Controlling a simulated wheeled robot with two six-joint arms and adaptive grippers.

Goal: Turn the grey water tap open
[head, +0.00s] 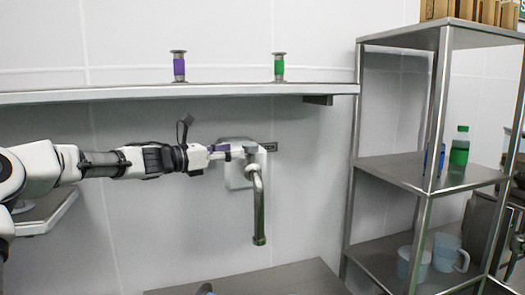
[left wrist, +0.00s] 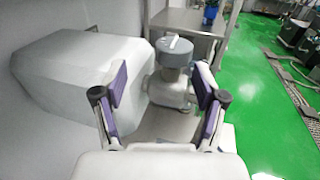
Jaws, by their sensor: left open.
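The grey water tap shows in the head view (head: 259,210) on the back wall, with its spout hanging down. In the left wrist view its round grey knob (left wrist: 174,54) has a pale mark on top and sits ahead, between the lines of my fingers. My left gripper (head: 226,151) reaches in from the left, level with the top of the tap and close beside it. In the left wrist view this gripper (left wrist: 162,72) is open, its purple-padded fingers spread with nothing held. I cannot tell whether a finger touches the knob. My right gripper does not show.
A white wall box (head: 236,178) is behind the tap. A long shelf (head: 120,94) above holds a purple-banded and a green-banded cylinder. A steel rack (head: 395,170) with bottles and jugs stands right. A metal table (head: 270,280) lies below the tap.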

